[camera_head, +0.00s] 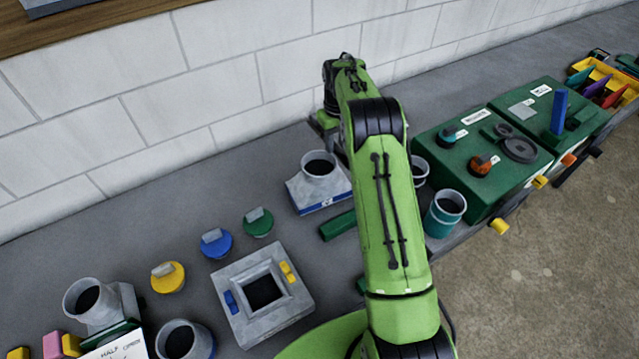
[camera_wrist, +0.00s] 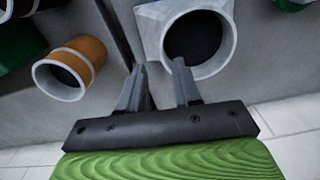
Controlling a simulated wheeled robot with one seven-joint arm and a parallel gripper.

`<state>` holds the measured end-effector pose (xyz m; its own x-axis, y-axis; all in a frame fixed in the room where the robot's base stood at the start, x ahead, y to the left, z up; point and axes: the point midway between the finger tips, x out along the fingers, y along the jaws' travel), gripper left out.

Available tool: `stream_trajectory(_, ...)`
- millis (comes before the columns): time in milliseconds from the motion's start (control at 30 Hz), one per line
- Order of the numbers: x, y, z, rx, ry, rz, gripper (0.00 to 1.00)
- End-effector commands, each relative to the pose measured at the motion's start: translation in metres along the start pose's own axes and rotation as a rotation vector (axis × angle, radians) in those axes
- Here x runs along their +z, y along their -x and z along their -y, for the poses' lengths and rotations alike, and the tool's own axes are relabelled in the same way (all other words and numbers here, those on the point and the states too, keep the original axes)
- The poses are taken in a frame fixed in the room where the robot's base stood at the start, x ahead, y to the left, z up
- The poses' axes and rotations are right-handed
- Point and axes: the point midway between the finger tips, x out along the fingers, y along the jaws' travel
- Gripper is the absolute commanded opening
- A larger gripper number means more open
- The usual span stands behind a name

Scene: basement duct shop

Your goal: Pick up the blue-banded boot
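The blue-banded boot (camera_head: 318,180) is a grey fitting with a round collar on a square base with a blue band. It stands upright on the bench, left of my arm in the head view. In the wrist view, a grey boot with a round dark opening (camera_wrist: 228,40) appears to be the same one; no blue band shows there. My gripper (camera_wrist: 159,74) is open, its two fingers apart with nothing between them. The fingertips appear beside the boot's rim in the picture; I cannot tell the height gap. In the head view my arm hides most of the gripper.
An orange-banded collar (camera_wrist: 92,51) is left of the fingers in the wrist view. A teal-banded collar (camera_head: 444,215) and green boxes (camera_head: 470,150) stand right of my arm. A block wall (camera_head: 140,110) runs behind. Knobbed discs (camera_head: 216,243) and a square grey fitting (camera_head: 232,315) lie left.

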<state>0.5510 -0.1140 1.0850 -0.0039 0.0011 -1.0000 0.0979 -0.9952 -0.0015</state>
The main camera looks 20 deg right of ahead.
Motion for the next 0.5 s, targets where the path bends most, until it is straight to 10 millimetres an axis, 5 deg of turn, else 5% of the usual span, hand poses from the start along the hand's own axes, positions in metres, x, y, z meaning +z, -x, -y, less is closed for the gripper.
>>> stream_trajectory(500,0.000,-0.065,0.002,0.001,0.000,-0.003,0.33)
